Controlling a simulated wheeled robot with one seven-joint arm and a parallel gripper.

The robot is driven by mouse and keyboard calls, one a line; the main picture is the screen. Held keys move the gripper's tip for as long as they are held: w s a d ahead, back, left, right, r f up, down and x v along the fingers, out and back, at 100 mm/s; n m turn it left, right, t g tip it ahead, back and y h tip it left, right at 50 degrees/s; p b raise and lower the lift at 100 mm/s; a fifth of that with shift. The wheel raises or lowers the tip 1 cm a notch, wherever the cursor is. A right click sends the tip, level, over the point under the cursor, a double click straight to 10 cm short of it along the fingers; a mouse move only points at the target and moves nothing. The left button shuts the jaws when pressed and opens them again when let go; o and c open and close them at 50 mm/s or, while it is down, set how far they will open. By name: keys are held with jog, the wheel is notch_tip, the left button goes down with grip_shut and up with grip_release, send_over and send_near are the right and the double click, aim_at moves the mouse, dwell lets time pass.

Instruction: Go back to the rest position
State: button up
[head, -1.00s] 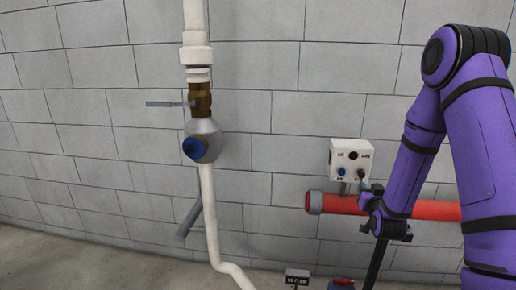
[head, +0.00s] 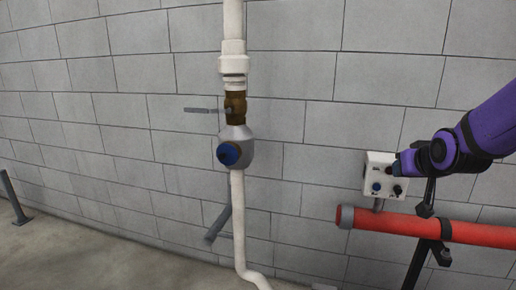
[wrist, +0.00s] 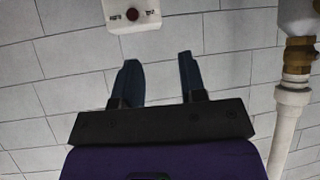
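My arm, purple with black joints, reaches in from the right edge of the head view. My gripper (head: 398,168) is at its end, overlapping the right side of a white control box (head: 372,185) in that view. In the wrist view my gripper (wrist: 157,58) has two dark blue fingers standing well apart with nothing between them. The box (wrist: 122,24), with a dark red button, is beyond the fingertips at the top of that view, with a visible gap. The rest position itself is not marked in the frames.
A red pipe (head: 385,224) on a black stand runs below the box. A white vertical pipe (head: 239,215) with a brass valve (head: 235,107) and blue-capped fitting (head: 229,153) stands left. A grey block wall is behind.

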jog(key=s+a+r+g, duration=0.2)
jog(key=s+r, duration=0.1)
jog(key=s, duration=0.9)
jog(key=s+a+r+n+g+y, duration=0.1)
jog(key=s+a+r+g, duration=0.2)
jog(key=s, duration=1)
jog(key=shift+g, duration=0.3)
